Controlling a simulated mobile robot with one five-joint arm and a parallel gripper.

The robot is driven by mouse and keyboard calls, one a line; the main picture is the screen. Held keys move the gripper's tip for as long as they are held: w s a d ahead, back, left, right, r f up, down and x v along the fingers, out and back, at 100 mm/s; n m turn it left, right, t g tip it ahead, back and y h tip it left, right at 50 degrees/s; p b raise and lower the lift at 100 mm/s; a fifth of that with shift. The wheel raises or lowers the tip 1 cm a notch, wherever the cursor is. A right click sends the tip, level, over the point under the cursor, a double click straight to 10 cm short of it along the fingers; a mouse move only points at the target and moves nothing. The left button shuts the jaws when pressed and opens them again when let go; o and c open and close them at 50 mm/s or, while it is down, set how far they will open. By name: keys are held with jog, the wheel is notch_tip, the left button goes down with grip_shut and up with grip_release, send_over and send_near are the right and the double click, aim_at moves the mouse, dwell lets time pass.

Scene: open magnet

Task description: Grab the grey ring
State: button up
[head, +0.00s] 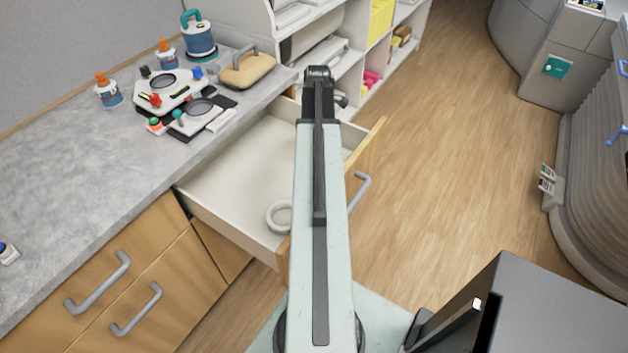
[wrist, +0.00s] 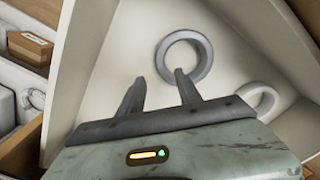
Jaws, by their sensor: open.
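A grey ring (wrist: 184,56) lies flat on the white drawer floor in the wrist view, just beyond my fingertips, closer to the right finger. My gripper (wrist: 159,77) is open and empty, its two dark fingers pointing toward the ring. A paler, whitish ring (wrist: 261,101) lies to the right in the wrist view, partly cut off behind my gripper body. In the head view a pale ring (head: 280,217) lies in the open drawer near its front corner. My arm hides my gripper and part of the drawer there, and the grey ring does not show clearly.
The open drawer (head: 217,215) has raised walls around the rings and a wooden front with a handle (head: 359,192). The grey counter (head: 60,200) overhangs at left, with bottles and devices on it. Shelves (head: 345,60) stand behind. Wooden floor is clear at right.

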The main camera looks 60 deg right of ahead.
jog(key=shift+s+d, duration=0.15)
jog(key=shift+s, duration=0.05)
notch_tip(320, 180, down, 3)
jog(key=b, duration=0.2)
jog(key=shift+w+r+b, duration=0.1)
jog(key=shift+w+b, duration=0.05)
jog(key=shift+b, duration=0.15)
jog(key=f+b, duration=0.5)
jog(key=shift+a+f, duration=0.2)
jog(key=shift+r, duration=0.2)
grip_shut()
